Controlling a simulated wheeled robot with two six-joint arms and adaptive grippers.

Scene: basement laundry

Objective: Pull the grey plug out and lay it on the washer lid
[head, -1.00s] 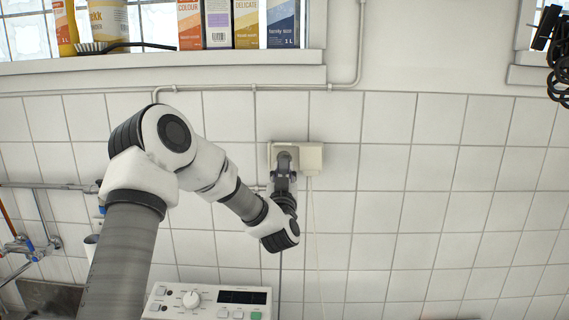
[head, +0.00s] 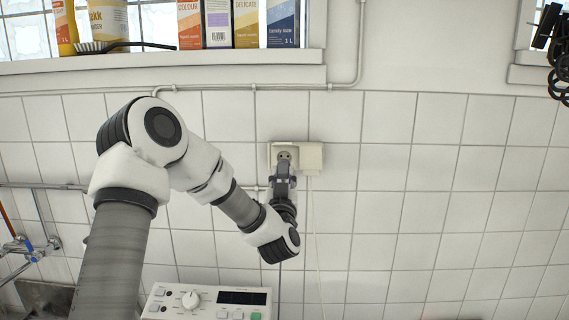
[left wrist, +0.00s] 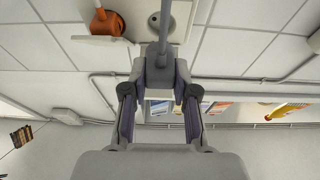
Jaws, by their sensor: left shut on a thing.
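My left gripper (head: 283,185) is shut on the grey plug (head: 282,168), just below and in front of the wall socket (head: 287,151). The socket's round face and holes now show above the plug, so the plug is out of it. In the left wrist view the grey plug (left wrist: 160,72) sits between the fingers of the left gripper (left wrist: 160,88), with its grey cable running up the picture. The washer (head: 207,303) shows only its control panel at the bottom; its lid cannot be made out. My right gripper is not in view.
A windowsill (head: 170,70) with detergent packs is above. Pipes and a tap (head: 25,248) are at the left. The tiled wall to the right is clear.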

